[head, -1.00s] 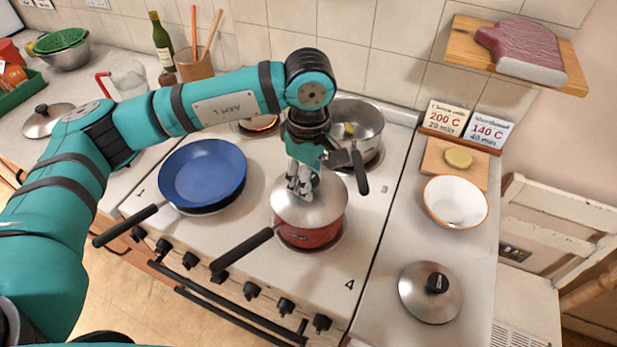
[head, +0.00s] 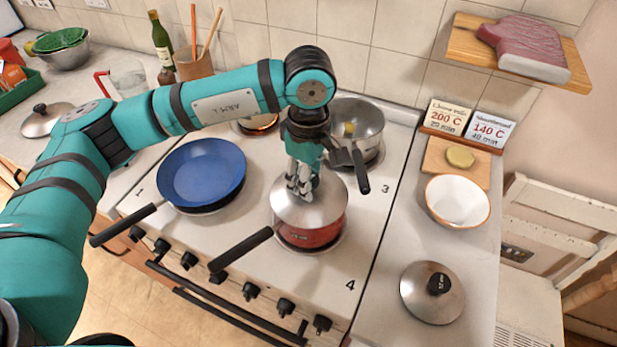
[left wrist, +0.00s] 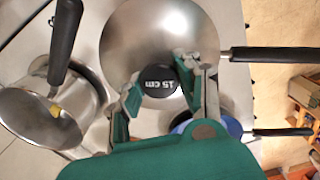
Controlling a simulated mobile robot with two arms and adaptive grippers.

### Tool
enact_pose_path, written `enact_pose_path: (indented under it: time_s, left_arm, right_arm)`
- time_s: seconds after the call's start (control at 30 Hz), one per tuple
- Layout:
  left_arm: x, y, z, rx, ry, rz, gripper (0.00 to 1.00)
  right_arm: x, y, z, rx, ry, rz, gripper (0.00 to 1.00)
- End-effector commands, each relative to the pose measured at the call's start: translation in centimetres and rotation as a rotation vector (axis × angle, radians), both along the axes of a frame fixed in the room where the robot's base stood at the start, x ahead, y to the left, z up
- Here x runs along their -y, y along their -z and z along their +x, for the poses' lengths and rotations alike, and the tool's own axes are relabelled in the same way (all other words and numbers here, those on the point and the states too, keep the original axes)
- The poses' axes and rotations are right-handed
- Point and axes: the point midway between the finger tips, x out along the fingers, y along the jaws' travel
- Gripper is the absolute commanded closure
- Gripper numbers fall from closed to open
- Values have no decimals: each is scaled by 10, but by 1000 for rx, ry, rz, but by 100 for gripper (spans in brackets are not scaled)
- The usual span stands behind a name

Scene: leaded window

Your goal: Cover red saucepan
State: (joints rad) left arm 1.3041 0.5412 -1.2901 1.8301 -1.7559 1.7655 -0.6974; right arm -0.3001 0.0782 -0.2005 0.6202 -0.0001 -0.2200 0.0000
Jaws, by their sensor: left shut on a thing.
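The red saucepan (head: 312,236) stands on the front right hob, with its black handle pointing to the lower left. A steel lid (head: 325,206) lies over its top, looks level and appears to meet the rim. The lid also fills the middle of the left wrist view (left wrist: 150,35). My left gripper (head: 301,190) points down at the lid's centre and is shut on its black knob (left wrist: 160,79), marked 15 cm. The fingers hide most of the knob in the head view. My right gripper is not in view.
A steel pan (head: 362,122) stands behind, with its handle close to my left gripper. A blue frying pan (head: 202,172) is to the left. Another lid (head: 420,305) and a white bowl (head: 458,200) sit on the right counter. A third lid (head: 36,125) lies far left.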

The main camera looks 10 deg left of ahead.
Motion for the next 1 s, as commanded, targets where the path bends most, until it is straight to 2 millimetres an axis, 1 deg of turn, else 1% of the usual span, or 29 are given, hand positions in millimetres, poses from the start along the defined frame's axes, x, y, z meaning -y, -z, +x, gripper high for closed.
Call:
enact_pose_path:
  time_s: [0.47, 0.5, 0.67, 0.87, 1.0]
  left_arm:
    - [0, 0, 0, 1, 0, 0, 100]
    - [0, 0, 0, 1, 0, 0, 62]
    - [0, 0, 0, 1, 0, 0, 41]
    - [0, 0, 0, 0, 0, 0, 40]
    - [0, 1, 0, 0, 0, 0, 22]
  right_arm:
    - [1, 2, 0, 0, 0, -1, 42]
    - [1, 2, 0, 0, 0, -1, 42]
    - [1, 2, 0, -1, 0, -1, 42]
    - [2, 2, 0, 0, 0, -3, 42]
    - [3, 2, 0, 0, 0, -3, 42]
